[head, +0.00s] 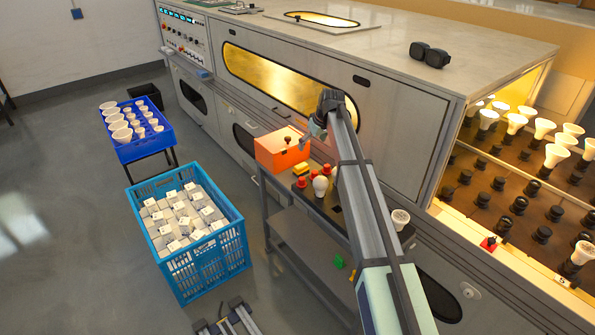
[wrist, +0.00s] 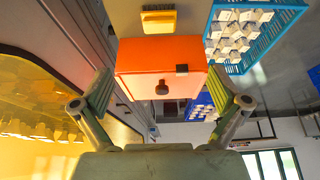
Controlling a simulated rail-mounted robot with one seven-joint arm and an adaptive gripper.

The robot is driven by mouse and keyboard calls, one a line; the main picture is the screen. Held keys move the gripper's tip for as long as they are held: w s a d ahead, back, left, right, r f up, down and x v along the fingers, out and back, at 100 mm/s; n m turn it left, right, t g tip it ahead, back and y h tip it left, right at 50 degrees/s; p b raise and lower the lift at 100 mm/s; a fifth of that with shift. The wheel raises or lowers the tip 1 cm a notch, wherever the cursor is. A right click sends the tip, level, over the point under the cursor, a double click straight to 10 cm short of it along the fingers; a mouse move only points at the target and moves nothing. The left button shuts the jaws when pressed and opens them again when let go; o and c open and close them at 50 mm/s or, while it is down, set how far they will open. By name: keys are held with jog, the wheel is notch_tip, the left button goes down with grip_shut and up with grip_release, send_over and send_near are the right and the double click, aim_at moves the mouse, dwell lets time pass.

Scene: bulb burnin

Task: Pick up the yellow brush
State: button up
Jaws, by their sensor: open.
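The yellow brush (head: 297,178) lies on top of the grey cart, beside the orange box (head: 280,150), with its bristle and handle details too small to tell in the head view. In the wrist view the brush (wrist: 159,19) shows at the top, with a yellow body and a paler strip along one edge. My gripper (head: 318,130) is above the cart near the orange box. In the wrist view its two fingers (wrist: 161,88) are spread wide with nothing between them touching; the orange box (wrist: 160,65) shows beyond them, and the brush is apart from them.
Red items (head: 301,182) and a white bulb (head: 320,186) stand near the brush on the cart. A blue crate (head: 205,265) of white boxes and a blue tray (head: 135,150) of bulbs are left. The long oven cabinet (head: 400,125) closes off the back; bulb racks are right.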

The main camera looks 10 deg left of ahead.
jog(key=p, duration=0.2)
send_near(302, 165)
jog(key=x, duration=0.4)
jog(key=shift+w+a+f, duration=0.1)
jog(key=shift+f, duration=0.25)
jog(key=shift+p+x, duration=0.35)
jog(key=shift+x, duration=2.9)
jog(key=c, duration=1.2)
